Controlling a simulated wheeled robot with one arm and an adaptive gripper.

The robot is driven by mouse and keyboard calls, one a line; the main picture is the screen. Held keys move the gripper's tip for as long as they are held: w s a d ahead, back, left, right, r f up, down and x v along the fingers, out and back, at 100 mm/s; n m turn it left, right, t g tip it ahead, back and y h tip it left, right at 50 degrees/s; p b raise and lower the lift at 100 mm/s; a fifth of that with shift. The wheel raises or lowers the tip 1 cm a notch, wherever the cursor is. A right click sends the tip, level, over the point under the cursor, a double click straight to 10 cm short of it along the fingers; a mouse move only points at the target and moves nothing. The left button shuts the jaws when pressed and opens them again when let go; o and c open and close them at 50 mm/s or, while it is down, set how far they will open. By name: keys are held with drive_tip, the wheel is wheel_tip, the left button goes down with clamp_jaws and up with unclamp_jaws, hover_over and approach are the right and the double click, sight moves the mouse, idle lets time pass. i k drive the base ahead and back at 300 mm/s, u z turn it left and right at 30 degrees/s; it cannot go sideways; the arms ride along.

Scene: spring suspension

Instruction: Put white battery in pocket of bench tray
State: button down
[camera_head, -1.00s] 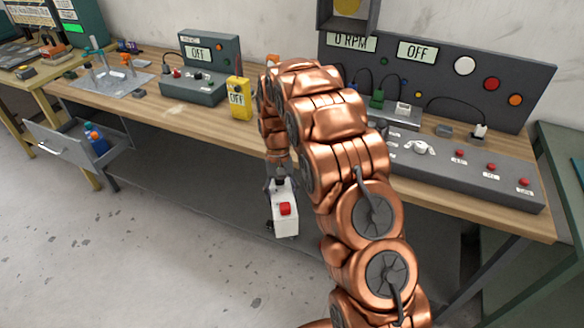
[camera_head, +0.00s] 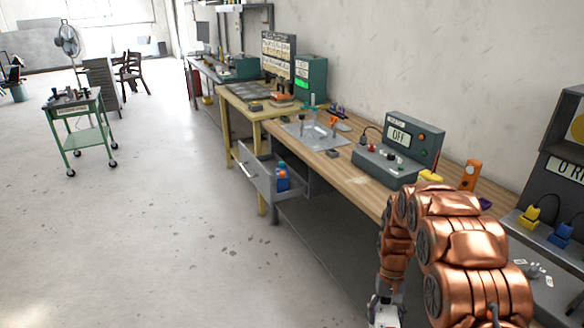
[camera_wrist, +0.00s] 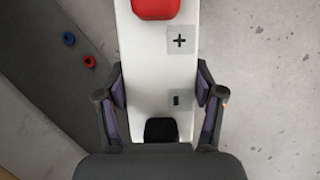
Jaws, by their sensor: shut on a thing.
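The white battery (camera_wrist: 158,72) fills the middle of the wrist view. It has a red terminal and a plus sign at the far end, and a minus sign and a black terminal at the near end. My gripper (camera_wrist: 160,92) is shut on its sides. In the head view the battery (camera_head: 384,316) shows only partly at the bottom edge, below my gripper (camera_head: 388,290), in front of the wooden bench. I cannot make out for certain which thing is the bench tray. A flat grey plate with upright posts (camera_head: 300,133) lies on the wooden bench.
An open grey drawer (camera_head: 262,178) holding a blue bottle (camera_head: 283,180) juts from the wooden bench (camera_head: 350,182). A grey box reading OFF (camera_head: 385,165) stands on top. A yellow bench (camera_head: 236,104) and green cart (camera_head: 90,138) are farther off.

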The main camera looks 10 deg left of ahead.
sight(315, 133)
drive_tip(key=u, duration=0.5)
drive_tip(key=i, duration=0.4)
drive_tip(key=u, duration=1.2)
drive_tip(key=i, duration=1.7)
drive_tip(key=z, duration=0.7)
drive_tip(key=i, duration=0.85)
drive_tip(key=z, duration=0.7)
